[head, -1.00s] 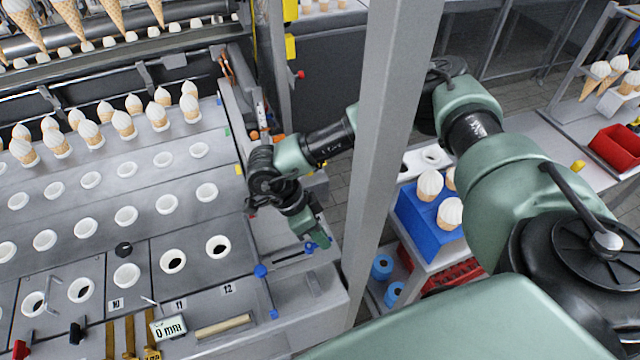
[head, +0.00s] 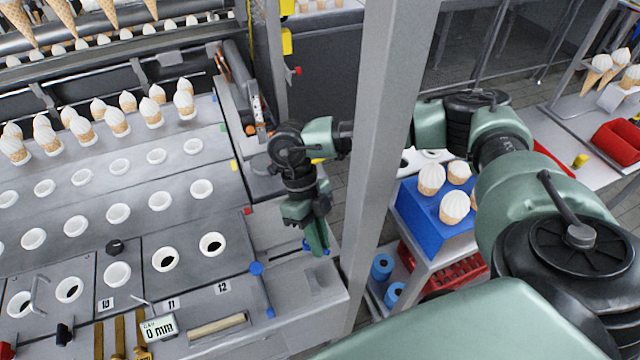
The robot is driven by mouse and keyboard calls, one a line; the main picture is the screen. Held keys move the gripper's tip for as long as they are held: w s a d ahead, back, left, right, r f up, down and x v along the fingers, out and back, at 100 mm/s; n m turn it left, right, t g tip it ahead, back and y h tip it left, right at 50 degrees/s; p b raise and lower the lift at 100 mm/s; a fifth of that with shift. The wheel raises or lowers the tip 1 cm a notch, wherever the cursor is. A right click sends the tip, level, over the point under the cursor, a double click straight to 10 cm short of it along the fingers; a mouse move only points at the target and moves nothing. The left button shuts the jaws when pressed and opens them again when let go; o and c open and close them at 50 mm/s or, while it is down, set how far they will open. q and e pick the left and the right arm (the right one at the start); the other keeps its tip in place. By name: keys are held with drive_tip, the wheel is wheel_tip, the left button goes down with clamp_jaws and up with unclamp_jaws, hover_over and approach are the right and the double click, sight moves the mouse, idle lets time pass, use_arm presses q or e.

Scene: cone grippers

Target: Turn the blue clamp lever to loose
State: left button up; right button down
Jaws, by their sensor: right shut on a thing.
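My right gripper (head: 318,248) points down over the right end of the grey machine bench. Its green fingers are shut on the blue clamp lever (head: 306,244), of which only a small blue part shows beside the fingertips. The fingers and wrist hide the rest of the lever, so I cannot tell its exact angle. A second blue part, a bar with a round knob (head: 256,268), lies on the bench to the left of the gripper, apart from it. My left gripper is not in view.
A grey upright post (head: 375,150) stands just right of the gripper, in front of my forearm. Cone holes fill the bench (head: 235,275) to the left. A blue box (head: 425,222) with cones stands right of the post.

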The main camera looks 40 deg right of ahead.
drive_tip(key=m, duration=0.1)
drive_tip(key=m+y, duration=0.1)
drive_tip(key=m, duration=0.1)
drive_tip(key=shift+a+r, duration=0.1)
drive_tip(key=shift+a, duration=0.3)
drive_tip(key=shift+a+m+t+y+b, duration=0.2)
drive_tip(key=shift+m+y, duration=0.15)
drive_tip(key=shift+m, duration=0.35)
drive_tip(key=shift+a+m+t+y+b, duration=0.1)
drive_tip(key=shift+m+t+y, duration=0.2)
drive_tip(key=shift+m, duration=0.4)
drive_tip(key=shift+r, duration=0.1)
drive_tip(key=c, duration=1.7)
unclamp_jaws()
